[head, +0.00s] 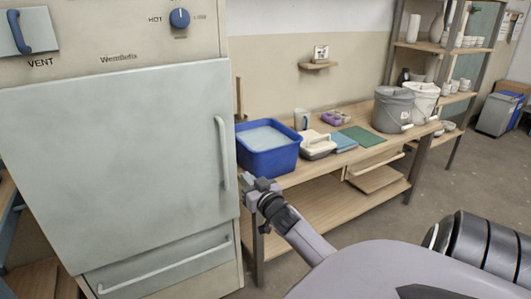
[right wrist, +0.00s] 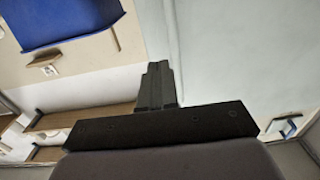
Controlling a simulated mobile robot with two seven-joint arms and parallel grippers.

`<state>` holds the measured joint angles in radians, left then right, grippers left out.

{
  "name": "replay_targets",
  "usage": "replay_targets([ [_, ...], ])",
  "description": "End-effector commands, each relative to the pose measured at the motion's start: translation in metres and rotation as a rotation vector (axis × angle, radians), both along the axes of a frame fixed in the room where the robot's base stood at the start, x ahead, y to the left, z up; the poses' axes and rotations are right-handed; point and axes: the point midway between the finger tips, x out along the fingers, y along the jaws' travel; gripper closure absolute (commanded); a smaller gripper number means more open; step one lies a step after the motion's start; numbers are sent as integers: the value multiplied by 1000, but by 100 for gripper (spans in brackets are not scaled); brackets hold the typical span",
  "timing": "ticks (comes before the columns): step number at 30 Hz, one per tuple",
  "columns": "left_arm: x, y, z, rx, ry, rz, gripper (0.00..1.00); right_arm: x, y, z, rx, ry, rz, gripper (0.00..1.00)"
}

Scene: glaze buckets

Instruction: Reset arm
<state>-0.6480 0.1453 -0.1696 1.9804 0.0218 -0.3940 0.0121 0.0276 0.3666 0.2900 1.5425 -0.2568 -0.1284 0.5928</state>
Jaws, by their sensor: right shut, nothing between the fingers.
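My right gripper (head: 262,188) is in the head view, in front of the workbench's left end, just right of the kiln door handle and below the blue bin. Its arm comes in from the lower right. In the right wrist view the dark fingers (right wrist: 158,85) are together with nothing between them. My left gripper is not in either view.
A pale kiln (head: 120,150) with a vertical handle (head: 222,150) fills the left. A blue bin (head: 268,160) stands on the wooden workbench (head: 310,176), with a grey bucket (head: 392,110) and a white bucket (head: 424,100) further right.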

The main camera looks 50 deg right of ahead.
Motion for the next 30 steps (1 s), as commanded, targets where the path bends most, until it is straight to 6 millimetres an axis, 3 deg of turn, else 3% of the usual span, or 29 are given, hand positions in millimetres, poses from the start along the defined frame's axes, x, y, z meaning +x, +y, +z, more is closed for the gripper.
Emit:
replay_targets([
  [6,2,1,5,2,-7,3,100,-36,7,-1,2,2,1,100],
  [12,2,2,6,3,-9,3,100,-57,11,-1,2,2,1,100],
  [25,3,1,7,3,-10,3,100,-65,14,-1,1,4,4,100],
  [28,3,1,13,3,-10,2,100,-68,30,-12,3,46,28,100],
  [30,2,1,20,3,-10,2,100,-76,55,-27,2,109,68,100],
])
